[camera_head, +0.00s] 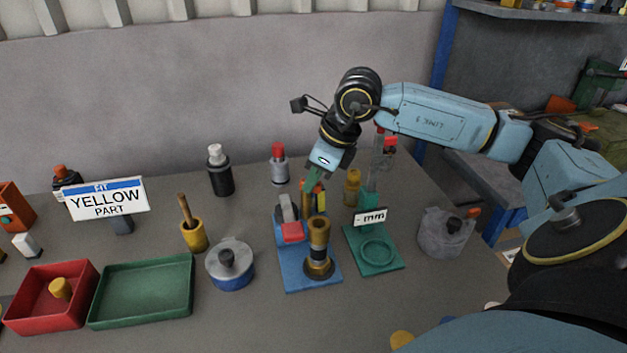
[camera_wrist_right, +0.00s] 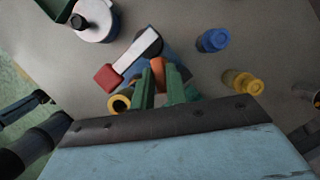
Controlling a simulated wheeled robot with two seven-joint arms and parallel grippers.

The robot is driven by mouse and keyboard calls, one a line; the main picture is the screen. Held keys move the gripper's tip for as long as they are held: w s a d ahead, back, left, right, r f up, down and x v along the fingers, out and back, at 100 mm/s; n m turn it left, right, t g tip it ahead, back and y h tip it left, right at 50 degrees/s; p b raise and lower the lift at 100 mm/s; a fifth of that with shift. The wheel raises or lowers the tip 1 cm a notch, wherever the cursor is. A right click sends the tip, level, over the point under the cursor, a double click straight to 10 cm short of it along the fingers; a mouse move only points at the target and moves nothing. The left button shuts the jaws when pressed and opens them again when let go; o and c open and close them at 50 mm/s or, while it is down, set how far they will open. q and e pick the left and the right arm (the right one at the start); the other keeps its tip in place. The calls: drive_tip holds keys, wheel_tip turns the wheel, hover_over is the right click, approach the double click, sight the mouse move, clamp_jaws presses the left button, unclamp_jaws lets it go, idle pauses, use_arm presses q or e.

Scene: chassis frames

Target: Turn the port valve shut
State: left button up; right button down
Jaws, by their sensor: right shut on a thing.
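A valve stand with a blue base (camera_head: 299,279) sits on the table and carries an upright brass fitting (camera_head: 318,250) at its front. A pale lever with a red end (camera_head: 292,231) lies on the stand, left of the fitting; the red end (camera_wrist_right: 108,78) also shows in the right wrist view. My right gripper (camera_head: 314,186) reaches down behind the fitting. Its green fingers (camera_wrist_right: 160,82) are shut on an orange part (camera_wrist_right: 157,70) beside the pale lever. The fingers hide most of that part. My left gripper is out of view.
A green stand with a "- mm" sign (camera_head: 370,217) is close on the right. A blue-and-grey pot (camera_head: 230,265) and a yellow mortar (camera_head: 194,236) stand to the left, with red (camera_head: 82,311) and green trays (camera_head: 145,318) beyond. Bottles stand behind.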

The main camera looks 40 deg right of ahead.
drive_tip(key=shift+a+f+m+h+b, duration=0.1)
drive_tip(key=shift+m+h+b, duration=0.35)
drive_tip(key=shift+m, duration=0.45)
drive_tip(key=shift+s+a+m+h+b, duration=0.15)
drive_tip(key=shift+m+b, duration=0.1)
drive_tip(key=shift+m, duration=0.2)
drive_tip(key=shift+w+m+h+b, duration=0.1)
drive_tip(key=shift+m+b, duration=0.1)
drive_tip(key=shift+m, duration=0.25)
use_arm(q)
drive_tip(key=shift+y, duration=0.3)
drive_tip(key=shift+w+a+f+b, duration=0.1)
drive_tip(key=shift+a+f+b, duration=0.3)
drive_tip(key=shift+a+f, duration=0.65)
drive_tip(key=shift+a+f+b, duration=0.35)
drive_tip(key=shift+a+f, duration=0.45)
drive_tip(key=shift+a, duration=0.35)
use_arm(e)
drive_tip(key=shift+a+m+h, duration=0.15)
drive_tip(key=shift+m+h, duration=0.4)
drive_tip(key=shift+m, duration=0.8)
drive_tip(key=shift+a+m+h, duration=0.2)
drive_tip(key=shift+m+h, duration=0.3)
drive_tip(key=shift+m, duration=0.9)
drive_tip(key=shift+a+m+h, duration=0.15)
drive_tip(key=shift+m+h, duration=0.4)
drive_tip(key=shift+m, duration=0.8)
drive_tip(key=c, duration=1.4)
unclamp_jaws()
